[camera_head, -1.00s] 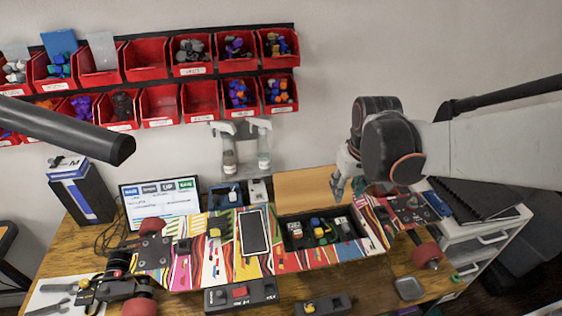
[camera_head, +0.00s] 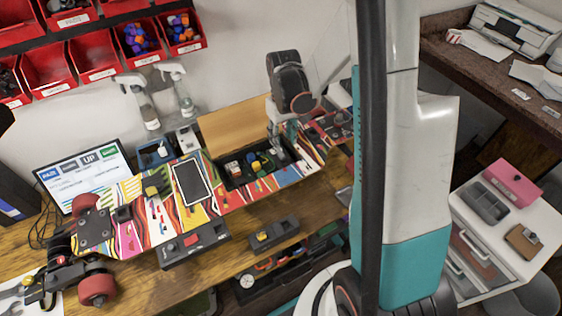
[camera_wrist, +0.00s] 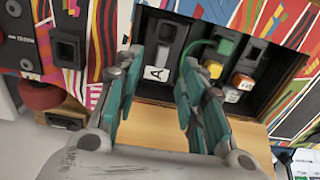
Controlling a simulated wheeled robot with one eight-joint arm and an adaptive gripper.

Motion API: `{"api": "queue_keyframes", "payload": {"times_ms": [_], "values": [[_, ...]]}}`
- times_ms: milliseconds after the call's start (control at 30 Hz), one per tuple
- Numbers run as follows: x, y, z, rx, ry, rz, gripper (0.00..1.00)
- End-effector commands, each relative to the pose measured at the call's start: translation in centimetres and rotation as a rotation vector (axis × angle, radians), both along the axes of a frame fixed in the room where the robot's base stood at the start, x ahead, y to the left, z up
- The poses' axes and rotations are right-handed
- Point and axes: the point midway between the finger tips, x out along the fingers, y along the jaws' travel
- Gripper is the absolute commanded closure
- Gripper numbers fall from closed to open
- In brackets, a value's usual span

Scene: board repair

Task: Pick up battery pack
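The colorful board (camera_head: 215,205) lies on the workbench with an open dark compartment (camera_head: 236,182) holding several small parts. My gripper (camera_head: 284,140) is at the compartment's right end. In the wrist view my gripper (camera_wrist: 160,68) is open, its teal-padded fingers apart. A dark block with a grey strip and a white label marked A (camera_wrist: 157,73) shows between the fingers, in the compartment; it looks like the battery pack, but I cannot be sure. I cannot tell whether the fingers touch it. Green, yellow and orange connectors (camera_wrist: 225,47) sit beside it.
A brown flap (camera_head: 238,125) stands behind the compartment. A phone-like panel (camera_head: 192,183) lies on the board. Two dark modules, one with a red part (camera_head: 194,246), one with a yellow part (camera_head: 275,232), are in front. Spray bottles (camera_head: 146,110) and red bins (camera_head: 95,58) are behind.

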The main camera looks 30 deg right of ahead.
Motion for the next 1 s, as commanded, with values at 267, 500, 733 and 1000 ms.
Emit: {"api": "queue_keyframes", "payload": {"times_ms": [267, 500, 733, 1000], "values": [[0.1, 0.0, -2.0, 0.0, 0.0, 0.0, 0.63], [0.5, 0.3, -4.8, 0.0, 0.0, 0.0, 0.63], [0.5, 0.4, -7.0, 0.0, -0.001, 0.0, 0.63], [0.5, 0.4, -6.9, 0.0, 0.0, 0.0, 0.84]]}}
